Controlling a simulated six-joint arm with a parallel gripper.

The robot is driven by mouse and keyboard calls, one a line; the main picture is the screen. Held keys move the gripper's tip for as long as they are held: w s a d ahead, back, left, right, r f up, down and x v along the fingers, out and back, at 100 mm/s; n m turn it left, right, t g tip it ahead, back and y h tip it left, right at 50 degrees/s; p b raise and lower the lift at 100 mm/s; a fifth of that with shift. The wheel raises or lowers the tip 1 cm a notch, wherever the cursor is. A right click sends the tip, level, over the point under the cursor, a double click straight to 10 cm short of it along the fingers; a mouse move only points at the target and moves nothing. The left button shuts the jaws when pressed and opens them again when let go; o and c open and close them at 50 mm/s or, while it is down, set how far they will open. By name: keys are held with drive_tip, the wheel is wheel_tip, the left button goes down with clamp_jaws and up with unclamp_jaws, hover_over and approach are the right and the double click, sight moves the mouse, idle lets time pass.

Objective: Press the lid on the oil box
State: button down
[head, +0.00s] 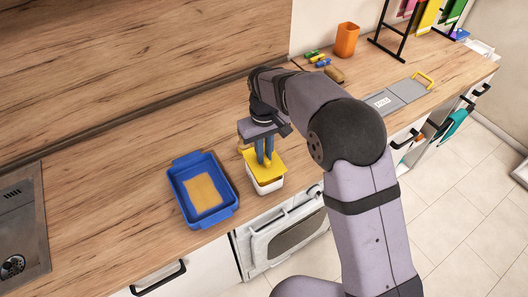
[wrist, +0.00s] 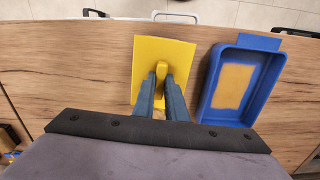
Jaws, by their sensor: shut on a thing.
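The oil box (head: 266,186) is a white box near the counter's front edge in the head view. A yellow lid (head: 276,170) lies over its top; it looks slightly tilted, and I cannot tell whether it is seated. In the wrist view the lid (wrist: 176,56) is a yellow square with a raised handle, and it hides the box. My gripper (head: 264,160) points down over the lid. In the wrist view its fingers (wrist: 162,85) are shut on the lid's handle.
A blue tray (head: 228,207) with a tan pad inside stands to the left of the box. An orange cup (head: 346,39) and small coloured items stand at the back. A sink or hob (head: 20,232) is at far left. An oven door (head: 290,238) is below the counter.

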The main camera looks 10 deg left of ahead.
drive_tip(key=shift+f+b, duration=0.45)
drive_tip(key=shift+f, duration=0.9)
drive_tip(key=shift+f+p, duration=0.15)
drive_tip(key=shift+p, duration=0.3)
idle(1.1)
drive_tip(key=shift+f, duration=0.5)
idle(1.5)
drive_tip(key=c, duration=1.2)
unclamp_jaws()
drive_tip(key=shift+r, duration=0.1)
drive_tip(key=shift+r+p, duration=2.85)
drive_tip(key=shift+r, duration=0.6)
